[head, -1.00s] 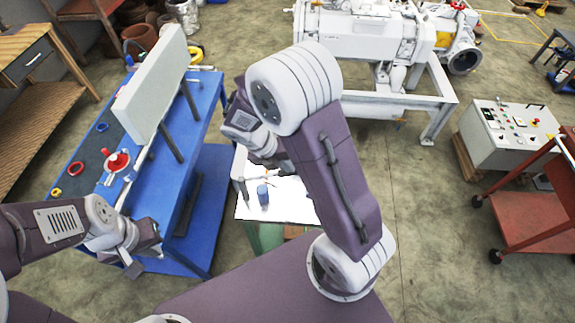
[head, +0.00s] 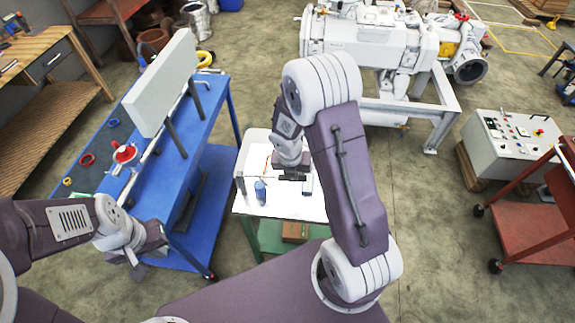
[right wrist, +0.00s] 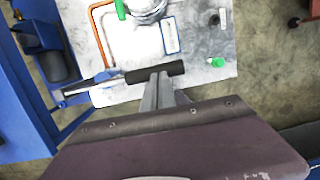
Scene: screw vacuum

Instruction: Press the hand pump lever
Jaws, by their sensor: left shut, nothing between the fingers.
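A lever with a grey rod (right wrist: 82,86) and a black cylindrical grip (right wrist: 155,72) lies over the white tabletop (right wrist: 200,70) in the right wrist view. My right gripper (right wrist: 162,80) has its two fingers close together, with their tips at the black grip; whether they press on it I cannot tell. In the head view my right gripper (head: 292,170) is over the white table (head: 252,140), with a dark bar at its tip. My left gripper (head: 136,257) is shut and empty, beside the front of the blue bench, away from the white table.
The blue bench (head: 205,215) with an upright grey panel (head: 160,85) and a red fitting (head: 124,153) stands at left. A blue bottle (head: 260,191) stands on the white table. A white machine (head: 370,45) is behind; a control box (head: 510,140) and red cart (head: 520,220) are at right.

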